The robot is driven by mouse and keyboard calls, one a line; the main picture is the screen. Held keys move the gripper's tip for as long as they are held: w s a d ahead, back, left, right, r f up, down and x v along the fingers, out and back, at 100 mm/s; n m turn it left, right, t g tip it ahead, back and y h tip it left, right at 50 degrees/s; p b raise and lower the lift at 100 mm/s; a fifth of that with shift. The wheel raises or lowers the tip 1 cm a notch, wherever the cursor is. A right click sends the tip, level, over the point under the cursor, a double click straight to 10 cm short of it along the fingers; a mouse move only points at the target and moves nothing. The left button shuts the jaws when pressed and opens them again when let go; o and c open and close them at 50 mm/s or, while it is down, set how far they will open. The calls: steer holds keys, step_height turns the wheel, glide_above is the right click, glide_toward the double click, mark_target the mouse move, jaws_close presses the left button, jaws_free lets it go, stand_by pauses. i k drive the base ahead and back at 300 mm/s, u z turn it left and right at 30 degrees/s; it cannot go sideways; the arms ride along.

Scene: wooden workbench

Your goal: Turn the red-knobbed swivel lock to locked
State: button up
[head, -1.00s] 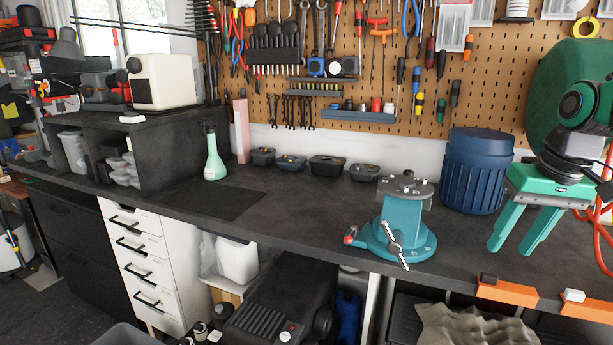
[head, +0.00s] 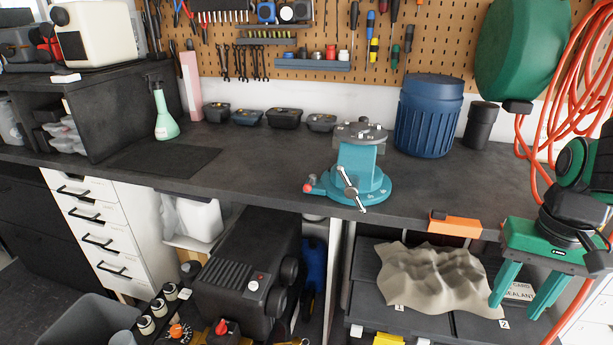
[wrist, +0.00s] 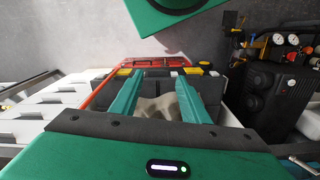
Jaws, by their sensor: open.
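The swivel lock's red knob (head: 308,188) sticks out to the left, low on the round base of a teal bench vise (head: 362,180). The vise stands near the front edge of the workbench in the head view. A separate chrome handle (head: 348,187) hangs on the vise's front. My gripper (head: 527,300) is at the lower right of the head view, well right of the vise and lower in the picture. Its two teal fingers are apart with nothing held. They also show in the wrist view (wrist: 158,85), where I cannot make out the vise or knob.
The dark bench top (head: 260,165) is clear left of the vise. A blue ribbed bin (head: 430,115) stands behind it to the right. An orange block (head: 455,225) sits on the front edge. A rumpled beige piece (head: 435,280) lies on a shelf below.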

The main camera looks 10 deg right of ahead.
mark_target(313, 178)
steer(key=z, duration=0.15)
steer(key=k, duration=1.3)
steer(key=u, duration=0.6)
steer(key=i, duration=1)
steer(key=z, duration=0.05)
